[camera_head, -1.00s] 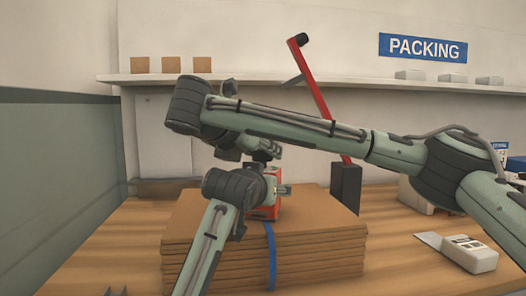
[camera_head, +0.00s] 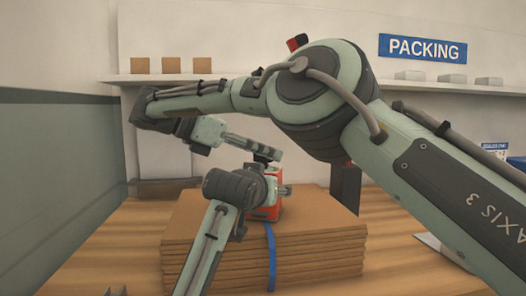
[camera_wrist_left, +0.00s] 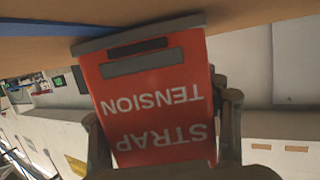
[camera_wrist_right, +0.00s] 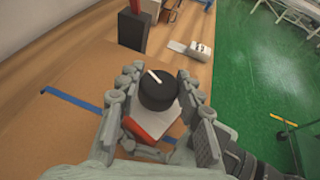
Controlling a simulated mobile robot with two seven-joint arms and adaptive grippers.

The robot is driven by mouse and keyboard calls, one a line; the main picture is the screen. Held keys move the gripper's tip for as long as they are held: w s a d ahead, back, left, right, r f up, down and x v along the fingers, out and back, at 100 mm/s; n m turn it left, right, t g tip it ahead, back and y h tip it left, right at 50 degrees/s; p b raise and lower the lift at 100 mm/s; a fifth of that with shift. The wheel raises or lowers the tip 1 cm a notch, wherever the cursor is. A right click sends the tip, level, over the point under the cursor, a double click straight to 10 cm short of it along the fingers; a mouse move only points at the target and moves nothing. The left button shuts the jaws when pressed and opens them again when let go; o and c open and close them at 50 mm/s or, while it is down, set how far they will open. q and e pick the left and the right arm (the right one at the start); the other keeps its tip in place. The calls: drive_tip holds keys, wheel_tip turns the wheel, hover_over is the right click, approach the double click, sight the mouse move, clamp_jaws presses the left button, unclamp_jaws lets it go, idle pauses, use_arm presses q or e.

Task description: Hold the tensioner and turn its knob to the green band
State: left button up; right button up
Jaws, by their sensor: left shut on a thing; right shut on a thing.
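The red tensioner (camera_head: 270,211) sits on the stack of brown boards (camera_head: 320,215). In the left wrist view its face (camera_wrist_left: 150,95) reads "STRAP TENSION", upside down. My left gripper (camera_head: 270,191) is shut on its red body, with a finger on each side. The black knob (camera_wrist_right: 158,92) is on top of the tensioner, and a short white mark on it points to the upper left in the right wrist view. My right gripper (camera_head: 265,153) comes from above and is shut around the knob. I cannot see the green band.
A blue strap (camera_head: 271,255) runs over the boards. A dark post (camera_head: 347,185) stands behind on the wooden table (camera_head: 90,255). A shelf (camera_head: 470,88) with small boxes runs along the wall. My right arm covers much of the right side.

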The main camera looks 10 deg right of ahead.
drive_tip(key=shift+a+f, duration=0.1)
drive_tip(key=shift+f, duration=0.05)
idle(0.3)
drive_tip(key=o, duration=0.9)
drive_tip(key=shift+c, duration=0.2)
drive_tip(key=o, duration=0.3)
